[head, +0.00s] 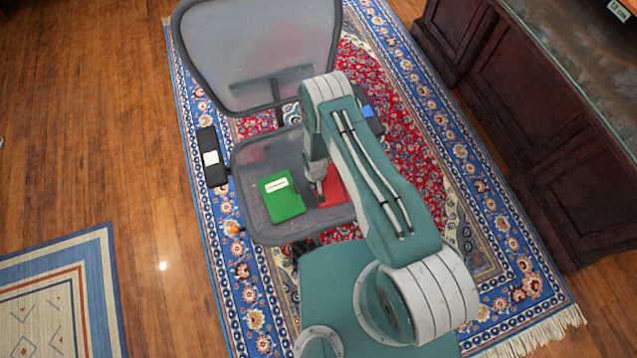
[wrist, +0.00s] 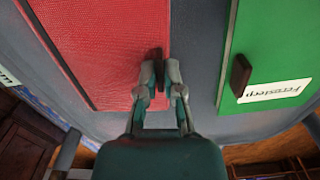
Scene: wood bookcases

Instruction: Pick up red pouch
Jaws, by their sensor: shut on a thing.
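The red pouch (head: 335,188) is over the right part of the chair seat (head: 264,152), partly hidden by my arm in the head view. In the wrist view the red pouch (wrist: 100,45) fills the upper left, with a dark tab at its right edge. My gripper (wrist: 160,78) is shut on the red pouch at that edge, by the tab. In the head view my gripper (head: 320,194) points down at the pouch's left side. I cannot tell whether the pouch touches the seat.
A green pouch (head: 283,203) with a white label lies on the seat to the left; it also shows in the wrist view (wrist: 278,45). The chair back (head: 262,45) and armrests surround the seat. A dark wood cabinet (head: 540,120) stands at the right.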

